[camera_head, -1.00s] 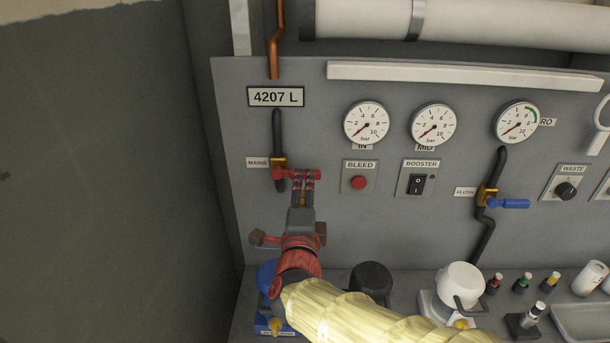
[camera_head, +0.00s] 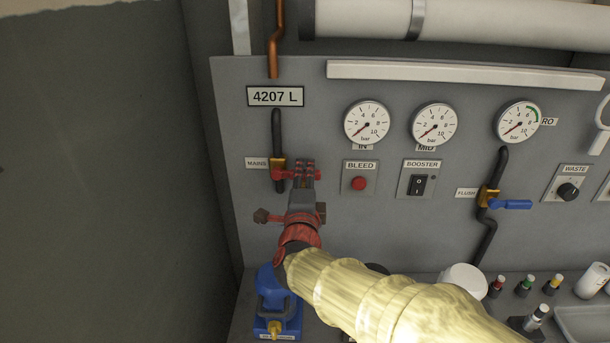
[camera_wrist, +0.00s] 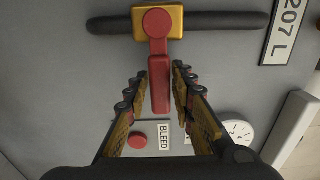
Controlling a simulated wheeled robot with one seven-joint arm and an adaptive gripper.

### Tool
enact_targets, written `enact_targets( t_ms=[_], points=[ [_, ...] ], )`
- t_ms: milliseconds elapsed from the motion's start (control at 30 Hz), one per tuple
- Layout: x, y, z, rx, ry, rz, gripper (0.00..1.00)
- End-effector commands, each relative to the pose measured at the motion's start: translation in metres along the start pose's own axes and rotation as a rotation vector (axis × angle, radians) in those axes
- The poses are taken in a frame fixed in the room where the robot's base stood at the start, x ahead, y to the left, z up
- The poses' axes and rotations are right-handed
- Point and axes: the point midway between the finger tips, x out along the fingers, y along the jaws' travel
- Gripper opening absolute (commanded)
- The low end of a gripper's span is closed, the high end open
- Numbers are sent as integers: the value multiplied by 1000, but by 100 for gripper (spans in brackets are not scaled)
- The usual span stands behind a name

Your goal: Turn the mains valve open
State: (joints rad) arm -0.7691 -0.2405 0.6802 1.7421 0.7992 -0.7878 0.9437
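The mains valve is a brass body (camera_head: 278,163) on a dark vertical pipe beside the MAINS label (camera_head: 257,163). Its red lever (camera_head: 283,174) points right, across the pipe. In the wrist view the brass body (camera_wrist: 158,22) is at the top and the red lever (camera_wrist: 159,85) hangs down from it. My gripper (camera_head: 304,168) is at the lever, covering part of it in the head view. In the wrist view its fingers (camera_wrist: 158,80) stand on both sides of the lever, with narrow gaps, so it looks open around the lever and not clamped.
The BLEED button (camera_head: 358,183) and BOOSTER switch (camera_head: 418,185) are right of my gripper. A flush valve with a blue lever (camera_head: 512,204) is further right. A blue housing (camera_head: 271,300) stands below. A plain wall (camera_head: 90,170) is at left.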

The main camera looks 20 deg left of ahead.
Motion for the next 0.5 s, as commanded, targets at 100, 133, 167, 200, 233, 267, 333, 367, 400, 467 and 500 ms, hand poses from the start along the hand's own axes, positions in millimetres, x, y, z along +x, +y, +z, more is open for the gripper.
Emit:
enact_targets(
  t_ms=[100, 133, 167, 200, 233, 267, 333, 367, 400, 467, 500],
  points=[
    [0, 0, 0, 0, 0, 0, 16],
    [0, 0, 0, 0, 0, 0, 14],
    [0, 0, 0, 0, 0, 0, 12],
    [0, 0, 0, 0, 0, 0, 10],
    [0, 0, 0, 0, 0, 0, 9],
    [0, 0, 0, 0, 0, 0, 7],
    [0, 0, 0, 0, 0, 0, 3],
    [0, 0, 0, 0, 0, 1, 1],
    [0, 0, 0, 0, 0, 1, 0],
    [0, 0, 0, 0, 0, 1, 0],
    [0, 0, 0, 0, 0, 1, 0]
  ],
)
